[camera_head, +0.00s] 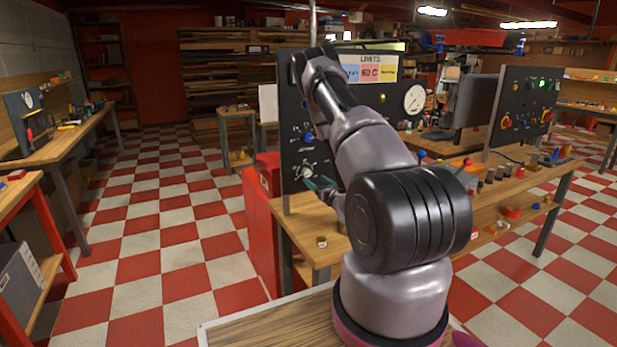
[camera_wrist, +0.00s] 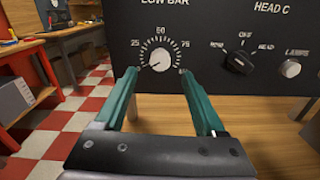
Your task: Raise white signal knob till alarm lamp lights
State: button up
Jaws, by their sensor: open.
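A white knob (camera_wrist: 160,60) with a dial scale marked 25, 50 and 75 sits under the words LOW BAR on a dark panel (camera_wrist: 210,60). In the head view the knob (camera_head: 307,171) is low on the panel's left side. My gripper (camera_wrist: 158,74) is open in front of it, its green fingers spread to the left and right of the knob. I cannot tell whether they reach it. A small yellow lamp (camera_head: 382,98) shows on the panel in the head view, not clearly lit. I cannot tell whether it is the alarm lamp. My arm hides part of the panel.
A black selector (camera_wrist: 238,62) and a pale LAMPS button (camera_wrist: 289,68) are right of the knob. A white gauge (camera_head: 415,99) is on the panel's upper right. The panel stands on a wooden bench (camera_head: 292,232). The checkered floor at left is clear.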

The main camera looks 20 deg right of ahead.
aim_at(308, 174)
jog(key=w, duration=0.5)
jog(key=shift+w, duration=0.4)
grip_shut()
